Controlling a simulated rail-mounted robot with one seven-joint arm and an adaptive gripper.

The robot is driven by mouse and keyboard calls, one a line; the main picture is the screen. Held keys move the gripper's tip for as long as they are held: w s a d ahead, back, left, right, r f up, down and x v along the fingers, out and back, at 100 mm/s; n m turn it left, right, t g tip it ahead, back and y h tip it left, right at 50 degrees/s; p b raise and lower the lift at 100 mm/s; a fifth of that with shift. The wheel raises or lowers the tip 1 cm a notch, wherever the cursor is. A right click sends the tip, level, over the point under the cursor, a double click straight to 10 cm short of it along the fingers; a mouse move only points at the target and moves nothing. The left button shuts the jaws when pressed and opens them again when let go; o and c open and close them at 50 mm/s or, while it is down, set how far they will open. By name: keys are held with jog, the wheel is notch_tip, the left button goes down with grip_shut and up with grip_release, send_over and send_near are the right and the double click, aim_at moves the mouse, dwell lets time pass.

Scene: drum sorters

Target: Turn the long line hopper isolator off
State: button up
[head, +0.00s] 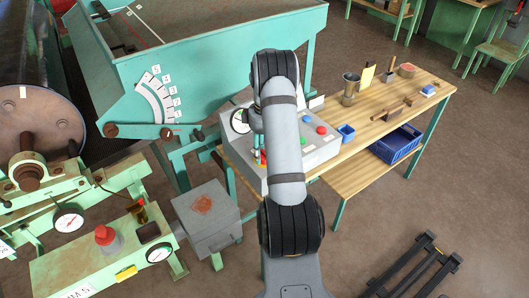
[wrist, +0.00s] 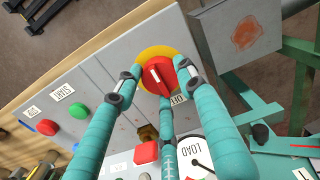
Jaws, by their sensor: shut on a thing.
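The isolator is a red rotary knob (wrist: 156,78) on a round yellow plate (wrist: 146,54), mounted on a grey control panel (wrist: 105,75). In the wrist view, my gripper (wrist: 158,82) has its teal fingers closed around the knob, with fingertips on either side and one below. A white line shows on the knob's face. A small white label beside the knob is partly covered by a finger. In the head view, a bit of red and yellow (head: 263,158) shows at the panel's left edge, mostly hidden behind my arm. My gripper is largely hidden there too.
Close to the knob are a red square button (wrist: 146,152), a LOAD dial (wrist: 203,165), and green (wrist: 79,111) and red (wrist: 47,127) buttons. A grey box (head: 207,220) stands left of the panel. A wooden bench (head: 370,120) with tools extends right.

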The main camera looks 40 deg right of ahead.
jog(key=shift+s+f, duration=0.2)
jog(key=shift+s, duration=0.15)
jog(key=o, duration=1.1)
jog(key=shift+w+r, duration=0.15)
jog(key=shift+o, duration=0.2)
jog(key=shift+r, duration=0.1)
notch_tip(320, 180, up, 12)
notch_tip(320, 180, down, 12)
jog(key=shift+w+f, duration=0.1)
